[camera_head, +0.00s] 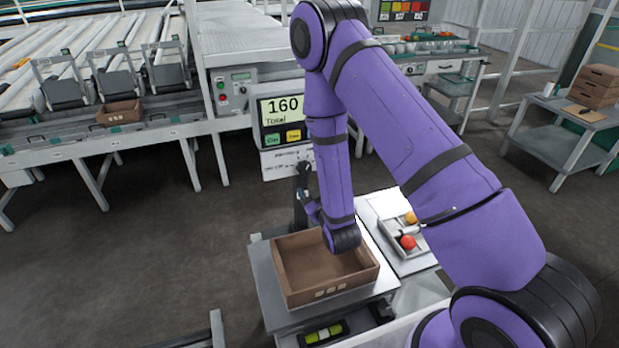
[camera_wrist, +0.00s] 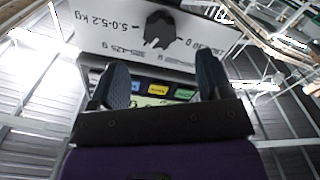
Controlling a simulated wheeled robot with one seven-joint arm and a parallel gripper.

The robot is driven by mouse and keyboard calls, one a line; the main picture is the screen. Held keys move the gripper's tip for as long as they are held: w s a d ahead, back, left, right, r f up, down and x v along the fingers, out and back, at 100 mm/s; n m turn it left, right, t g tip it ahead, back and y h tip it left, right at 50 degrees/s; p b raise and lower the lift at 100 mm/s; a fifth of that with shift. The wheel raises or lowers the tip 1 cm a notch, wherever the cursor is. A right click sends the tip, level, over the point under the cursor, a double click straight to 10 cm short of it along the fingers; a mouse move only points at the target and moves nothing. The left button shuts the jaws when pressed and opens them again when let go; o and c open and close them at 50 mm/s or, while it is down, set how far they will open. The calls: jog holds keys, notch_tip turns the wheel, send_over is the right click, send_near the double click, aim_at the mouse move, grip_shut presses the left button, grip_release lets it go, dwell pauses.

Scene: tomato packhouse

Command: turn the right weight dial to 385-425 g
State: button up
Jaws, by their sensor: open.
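A dark weight dial (camera_wrist: 160,30) sits on a white panel (camera_wrist: 95,32) in the wrist view, which shows it upside down. Printed labels near it read 5.0-5.2 kg and 385-425 g. Only one dial shows clearly, and I cannot tell its pointer setting. My gripper (camera_wrist: 160,78) is open, its two dark fingers apart with nothing between them. The dial appears beyond the fingertips, apart from them. In the head view the white panel (camera_head: 284,162) is under the display (camera_head: 283,118), which reads 160 Total; my arm hides its right part.
An empty brown carton (camera_head: 292,297) stands on the scale platform (camera_head: 264,282) under my wrist. A grey tray (camera_head: 424,246) with a red and an orange tomato lies to its right. Conveyors (camera_head: 70,150) run at the left; a side table (camera_head: 548,148) with cartons stands far right.

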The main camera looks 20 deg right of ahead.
jog(key=s, duration=0.3)
jog(key=shift+s, duration=0.2)
dwell(0.3)
jog(key=w+d+r+m+g, duration=0.1)
jog(key=w+r+m+g, duration=0.3)
jog(key=r, duration=0.7)
jog(key=s+d+r+g, duration=0.2)
jog(key=s+r, duration=0.1)
jog(key=r, duration=0.8)
jog(key=s+d+r+g, duration=0.1)
jog(key=s+r, duration=0.3)
jog(key=s, duration=0.5)
jog(key=s+d+r+m+g, duration=0.1)
jog(key=s+r+g, duration=0.2)
jog(key=s, duration=0.6)
jog(key=s+d+r+g, duration=0.1)
jog(key=s+r+g, duration=0.1)
jog(key=s+r, duration=0.4)
jog(key=s, duration=0.4)
jog(key=shift+d+r+g, duration=0.35)
jog(key=shift+d+g, duration=0.05)
